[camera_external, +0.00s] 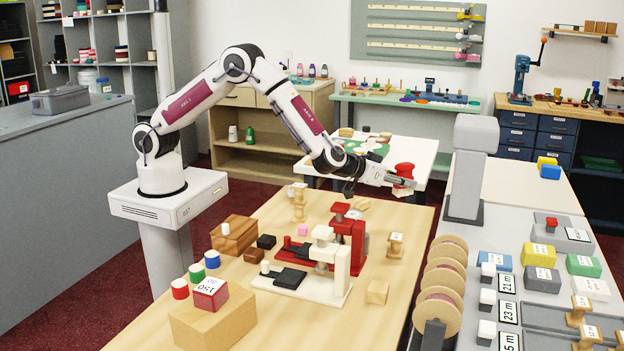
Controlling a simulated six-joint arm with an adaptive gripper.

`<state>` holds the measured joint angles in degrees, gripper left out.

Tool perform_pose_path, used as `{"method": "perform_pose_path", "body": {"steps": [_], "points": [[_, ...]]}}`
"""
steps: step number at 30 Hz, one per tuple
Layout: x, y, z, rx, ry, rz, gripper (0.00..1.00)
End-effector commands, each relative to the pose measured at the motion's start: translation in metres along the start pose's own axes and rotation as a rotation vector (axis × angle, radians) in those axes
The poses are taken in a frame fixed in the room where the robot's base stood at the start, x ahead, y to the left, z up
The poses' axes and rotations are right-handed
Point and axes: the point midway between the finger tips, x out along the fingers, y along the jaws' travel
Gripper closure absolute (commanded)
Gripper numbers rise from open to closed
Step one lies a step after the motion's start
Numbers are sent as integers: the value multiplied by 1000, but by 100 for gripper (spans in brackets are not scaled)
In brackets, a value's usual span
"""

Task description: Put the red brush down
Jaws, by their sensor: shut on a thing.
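My gripper (402,181) is at the end of my outstretched arm, in the air above the far right part of the wooden table (345,325). It is shut on the red brush (404,170), which shows as a small red block with a pale part under it. The fingers hide some of the brush. The brush appears held clear of the tabletop, with no surface touching it.
A red press (347,240) and a white press (335,265) stand mid-table. Wooden blocks (397,245) (377,292) lie right of them. A wooden box (213,325) is front left. Upright spools (440,295) stand along the right counter. The front right tabletop is clear.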

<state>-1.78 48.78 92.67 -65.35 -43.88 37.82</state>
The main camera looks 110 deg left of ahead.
Motion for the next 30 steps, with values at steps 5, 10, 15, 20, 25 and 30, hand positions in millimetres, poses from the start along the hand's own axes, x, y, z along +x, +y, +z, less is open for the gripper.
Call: {"method": "perform_pose_path", "body": {"steps": [5,10,15,20,25,30], "points": [[5,0,12,2,-2,-1,97],[14,0,33,2,-2,-1,97],[21,0,51,1,-1,0,97],[24,0,57,1,0,0,97],[24,0,57,0,0,0,97],[24,0,58,0,0,0,97]]}}
